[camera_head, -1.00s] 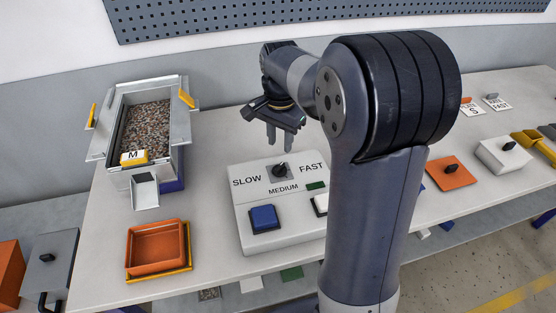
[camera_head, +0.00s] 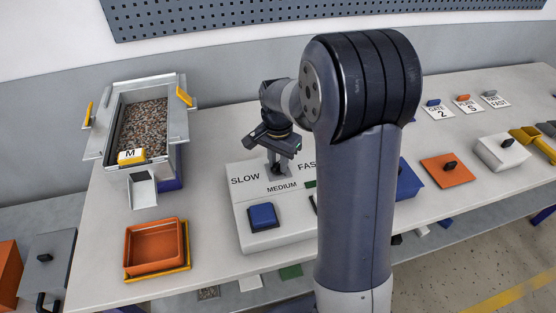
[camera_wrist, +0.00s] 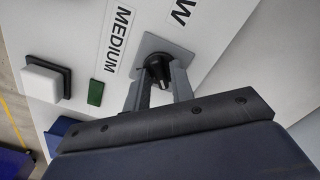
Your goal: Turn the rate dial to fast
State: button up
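The rate dial (camera_wrist: 157,68) is a black knob on a grey square plate in the white control panel (camera_head: 240,208). In the wrist view the MEDIUM label and part of another word, ending in W, show near it. In the head view SLOW, MEDIUM and part of FAST are readable, and the dial is largely hidden by the fingers. My gripper (camera_head: 278,170) points down over the dial. In the wrist view its two fingers (camera_wrist: 157,88) stand apart on either side of the knob. Whether they touch it is not clear.
The panel also bears a blue button (camera_head: 262,215), a white button (camera_wrist: 45,80) and a green rectangle (camera_wrist: 95,92). A gravel-filled hopper (camera_head: 177,119) and an orange tray (camera_head: 155,262) stand to the left. My arm covers the panel's right side in the head view.

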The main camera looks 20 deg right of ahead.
aim_at(278, 164)
grip_shut()
jog(key=shift+n+p, duration=0.45)
jog(key=shift+n, duration=1.45)
jog(key=shift+o, duration=1.3)
grip_release()
notch_tip(278, 164, up, 11)
jog(key=shift+f, duration=0.2)
